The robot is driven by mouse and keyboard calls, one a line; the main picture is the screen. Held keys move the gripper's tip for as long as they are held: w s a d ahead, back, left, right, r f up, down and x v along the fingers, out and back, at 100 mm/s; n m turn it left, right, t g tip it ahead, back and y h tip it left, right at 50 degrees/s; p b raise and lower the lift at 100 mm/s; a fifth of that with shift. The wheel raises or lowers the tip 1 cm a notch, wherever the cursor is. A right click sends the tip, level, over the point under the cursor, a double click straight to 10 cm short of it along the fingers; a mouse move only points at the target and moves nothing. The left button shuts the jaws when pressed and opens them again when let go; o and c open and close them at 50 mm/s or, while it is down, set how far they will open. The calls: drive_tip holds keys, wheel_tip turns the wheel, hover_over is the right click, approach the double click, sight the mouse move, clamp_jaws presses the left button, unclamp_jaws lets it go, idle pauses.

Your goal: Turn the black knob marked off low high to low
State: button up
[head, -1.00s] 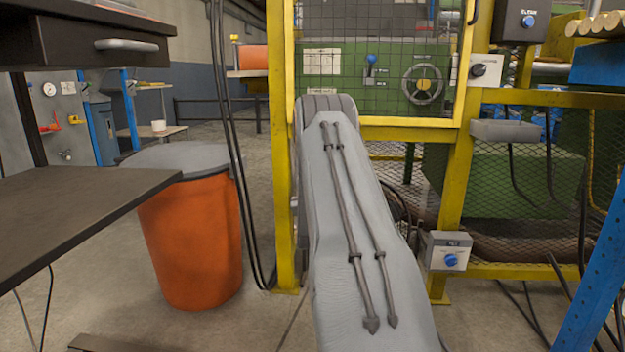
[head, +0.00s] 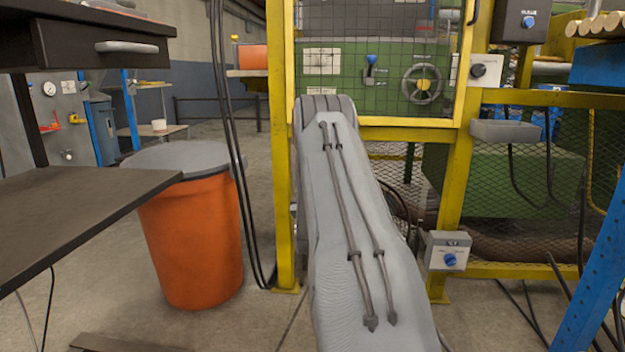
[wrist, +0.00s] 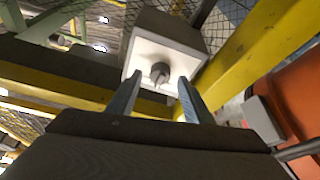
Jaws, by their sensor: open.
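A black knob (head: 478,70) sits on the pale face of a small box on the yellow post, right of the mesh door, in the head view. In the wrist view a dark knob (wrist: 160,73) stands on the white face of a box, its ridge seen from close by. My gripper (wrist: 160,80) is open, with one finger on each side of the knob in the picture. I cannot tell whether the fingertips touch it. The off, low and high marks are too small to read. My arm hides the gripper in the head view.
The yellow guard frame with mesh (head: 380,60) stands ahead, a green machine behind it. Blue knobs show on a dark box (head: 518,10) above and a grey box (head: 447,251) below. An orange bin (head: 192,240) and dark bench (head: 80,205) are at left.

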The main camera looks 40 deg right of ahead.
drive_tip(key=p+v, duration=0.2)
drive_tip(key=v, duration=0.4)
drive_tip(key=shift+s, duration=0.15)
drive_tip(key=shift+a, duration=0.2)
